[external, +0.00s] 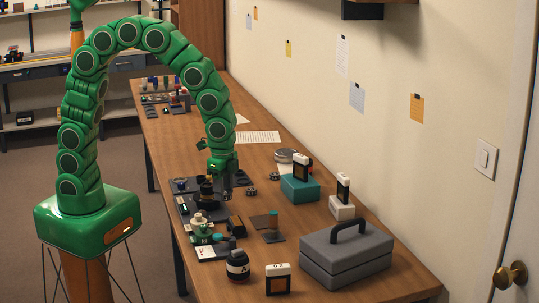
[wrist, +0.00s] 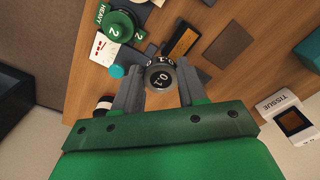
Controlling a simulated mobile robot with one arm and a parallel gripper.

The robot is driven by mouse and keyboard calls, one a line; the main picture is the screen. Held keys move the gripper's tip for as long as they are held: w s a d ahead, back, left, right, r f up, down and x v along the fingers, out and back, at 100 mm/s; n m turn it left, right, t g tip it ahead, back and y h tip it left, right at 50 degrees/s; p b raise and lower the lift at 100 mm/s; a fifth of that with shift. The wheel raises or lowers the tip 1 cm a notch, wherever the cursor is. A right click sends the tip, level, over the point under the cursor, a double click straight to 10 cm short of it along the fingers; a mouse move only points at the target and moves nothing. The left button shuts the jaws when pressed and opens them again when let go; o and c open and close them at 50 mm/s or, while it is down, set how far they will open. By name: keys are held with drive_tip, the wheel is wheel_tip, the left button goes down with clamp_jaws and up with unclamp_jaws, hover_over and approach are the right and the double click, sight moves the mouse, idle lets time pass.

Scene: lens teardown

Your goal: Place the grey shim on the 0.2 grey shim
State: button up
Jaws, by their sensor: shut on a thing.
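My gripper (wrist: 159,84) is shut on a small round grey piece marked 0.1 (wrist: 160,76), which I take to be the grey shim. Its marked face shows between the two fingers. In the external view my gripper (external: 226,189) hangs above the table beside the dark tray, pointing down; the held piece is too small to make out there. Two small dark round pieces lie right of the gripper, a nearer one (external: 251,190) and a farther one (external: 275,176). I cannot read their marks, so I cannot tell which piece is the 0.2 grey shim.
A dark tray (external: 184,209) with several parts lies left of the gripper. A green disc marked HEAVY 2 (wrist: 118,27) shows in the wrist view.

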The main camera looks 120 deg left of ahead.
drive_tip(key=s+a+r, duration=0.2)
drive_tip(key=s+a, duration=1.5)
drive_tip(key=a, duration=0.3)
hover_over(250, 189)
drive_tip(key=shift+s+f, duration=0.2)
drive_tip(key=shift+f, duration=4.65)
drive_tip(key=shift+w+f, duration=0.1)
drive_tip(key=shift+f, duration=0.1)
drive_tip(key=shift+a+f, duration=0.1)
drive_tip(key=shift+f, duration=1.45)
drive_tip(key=shift+f, duration=0.15)
drive_tip(key=o, duration=1)
drive_tip(key=shift+o, duration=0.2)
